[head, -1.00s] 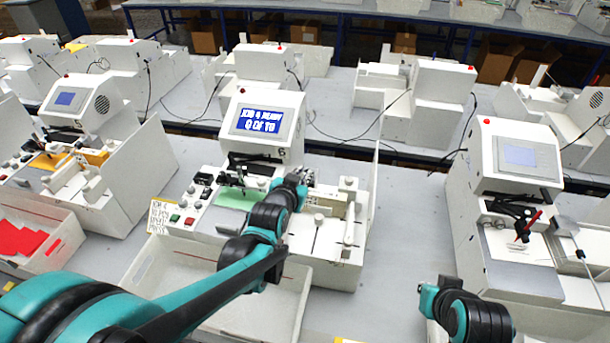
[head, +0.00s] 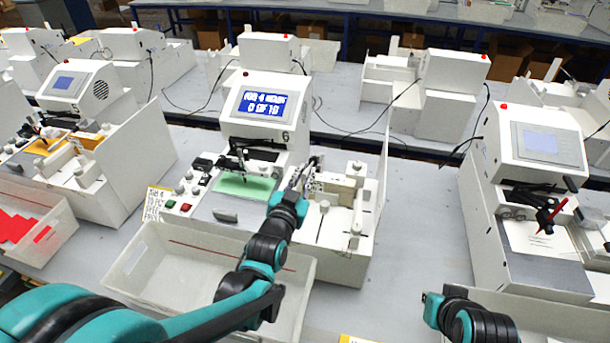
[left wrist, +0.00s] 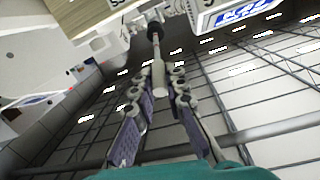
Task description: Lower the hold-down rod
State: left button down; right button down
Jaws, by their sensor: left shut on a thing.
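The plotter with the lit blue screen (head: 262,103) stands mid-view, with a green card (head: 245,186) on its bed beneath the dark pen carriage (head: 240,155). My left gripper (head: 303,178) is at the right of the green card, beside the plotter's right-hand block. In the left wrist view my left gripper (left wrist: 165,100) is shut on a pale grey rod (left wrist: 158,78) with a dark knob (left wrist: 154,31) at its far end. In the head view the gripper mostly hides this rod. The right arm (head: 470,315) shows at the lower right; its gripper is out of view.
A white open bin (head: 140,255) stands in front of the plotter. Red and green buttons (head: 178,205) and a note card (head: 156,203) are at its left front. A white side panel (head: 384,165) rises at its right. Another plotter (head: 540,145) stands further right.

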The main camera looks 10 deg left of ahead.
pick_arm(q)
jog(key=c, duration=1.5)
grip_release()
jog(key=shift+c, duration=0.2)
jog(key=shift+s, duration=0.1)
jog(key=s, duration=1.1)
jog(key=shift+s+a+r, duration=0.35)
jog(key=shift+s+r, duration=0.05)
jog(key=s+a+f+n+g+y+b, duration=0.1)
jog(key=s+a+f+n+g+b, duration=0.1)
jog(key=s+f+g, duration=0.7)
notch_tip(320, 180, down, 3)
jog(key=shift+s+f+n+g+b, duration=0.2)
jog(key=shift+n+g+b, duration=0.25)
jog(key=shift+g, duration=0.15)
